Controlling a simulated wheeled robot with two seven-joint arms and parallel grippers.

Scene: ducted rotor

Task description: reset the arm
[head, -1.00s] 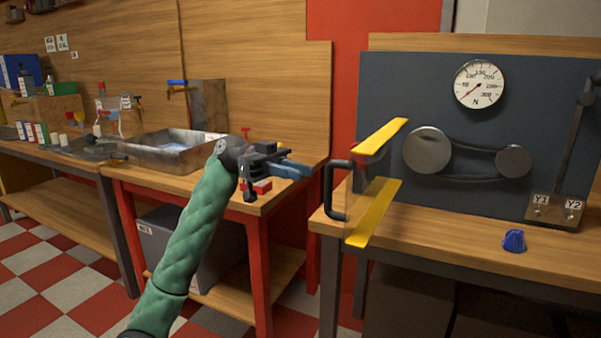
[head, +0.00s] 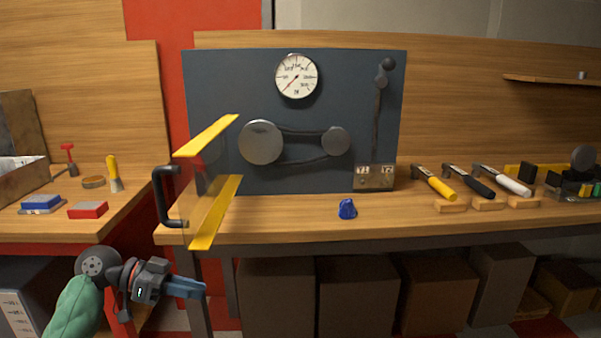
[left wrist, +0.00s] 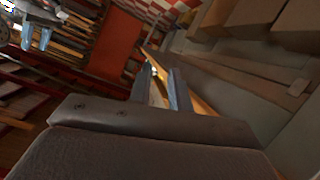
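My left arm comes in at the lower left of the head view, in a green sleeve. Its gripper (head: 200,290) hangs empty in front of the benches, below the bench top and left of the dark panel's bench. In the left wrist view the left gripper's two fingers (left wrist: 160,75) stand apart, with only background between them. Another gripper with two blue fingers, which looks like my right one (left wrist: 36,46), shows at the upper left of the left wrist view. Its fingers are apart and nothing is seen between them. The right gripper is outside the head view.
The bench ahead bears a dark panel (head: 220,90) with a gauge (head: 296,76), a clear guard with yellow edges (head: 215,225), a blue knob-like piece (head: 347,209) and several handled tools (head: 435,183). Boxes (head: 358,298) stand beneath. A red block (head: 88,210) lies on the left bench.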

